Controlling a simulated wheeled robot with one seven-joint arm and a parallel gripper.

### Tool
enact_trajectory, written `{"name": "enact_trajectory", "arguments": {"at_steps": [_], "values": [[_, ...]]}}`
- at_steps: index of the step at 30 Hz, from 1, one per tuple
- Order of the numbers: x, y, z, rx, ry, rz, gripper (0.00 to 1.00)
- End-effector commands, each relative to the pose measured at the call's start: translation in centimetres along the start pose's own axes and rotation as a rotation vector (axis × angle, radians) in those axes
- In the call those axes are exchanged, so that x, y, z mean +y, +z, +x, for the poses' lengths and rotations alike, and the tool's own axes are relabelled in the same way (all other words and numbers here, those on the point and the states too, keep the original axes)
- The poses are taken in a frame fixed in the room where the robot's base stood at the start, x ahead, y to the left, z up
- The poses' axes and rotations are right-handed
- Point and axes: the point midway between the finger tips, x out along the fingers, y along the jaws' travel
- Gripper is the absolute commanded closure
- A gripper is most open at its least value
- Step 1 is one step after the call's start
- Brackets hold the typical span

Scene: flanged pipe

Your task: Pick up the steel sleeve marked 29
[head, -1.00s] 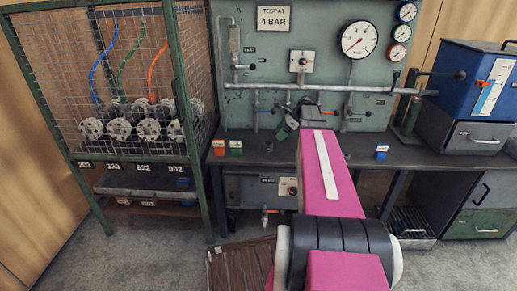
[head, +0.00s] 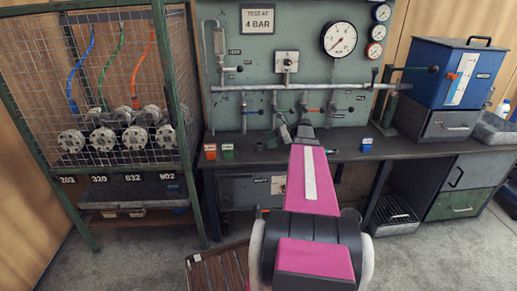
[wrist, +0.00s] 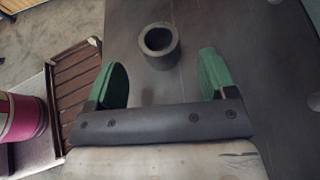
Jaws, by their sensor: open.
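A short grey steel sleeve (wrist: 158,46), a thick-walled ring with a dark bore, stands on the dark bench top in the wrist view. No number is legible on it. My gripper (wrist: 163,62) is open, with one green finger to the left of the sleeve and one to the right, and clear gaps on both sides. The sleeve is near the fingertips and not touched. In the head view my gripper (head: 281,133) is small, over the bench, beyond my pink arm. I cannot make out the sleeve for certain there.
A pipe panel (head: 270,75) stands behind. A mesh cage (head: 120,90) is at left, and a blue tank (head: 455,73) at right.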

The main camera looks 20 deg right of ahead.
Motion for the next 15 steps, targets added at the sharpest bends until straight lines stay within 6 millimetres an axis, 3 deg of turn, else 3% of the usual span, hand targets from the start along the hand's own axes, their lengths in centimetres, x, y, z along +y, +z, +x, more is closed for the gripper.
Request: {"name": "enact_trajectory", "arguments": {"at_steps": [8,15], "values": [[0.1,0.0,2.1,0.0,0.001,0.001,0.23],[0.2,0.1,5.4,0.0,0.001,0.001,0.23]]}}
